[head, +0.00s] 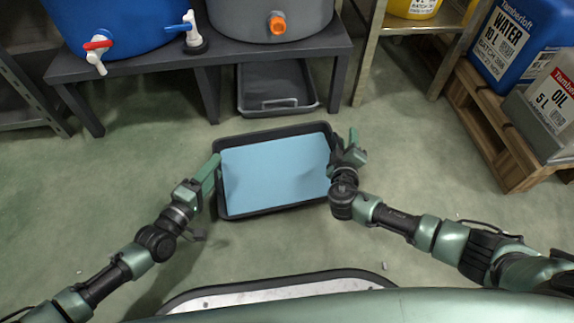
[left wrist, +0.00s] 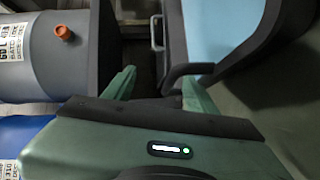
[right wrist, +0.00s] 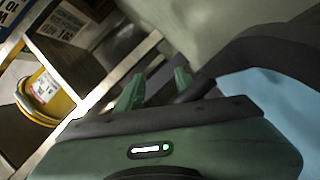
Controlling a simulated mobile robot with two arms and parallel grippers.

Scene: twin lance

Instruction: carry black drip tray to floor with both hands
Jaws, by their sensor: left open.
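The black drip tray (head: 270,212) is in the middle of the head view, with a flat light blue surface filling its inside. I cannot tell its height above the floor (head: 110,190). My left gripper (head: 208,170) is at its left end, open, with the tray's dark handle (left wrist: 190,70) near its fingers in the left wrist view. My right gripper (head: 345,143) is at its right end. In the right wrist view its fingers (right wrist: 157,88) stand apart beside the tray's dark handle; whether they grip it is unclear.
A second black tray (head: 275,105) lies under the dark bench (head: 240,52), which bears a blue barrel (head: 125,20) and a grey one (head: 270,15). A wooden pallet (head: 495,130) with canisters stands at right. Floor to the left is clear.

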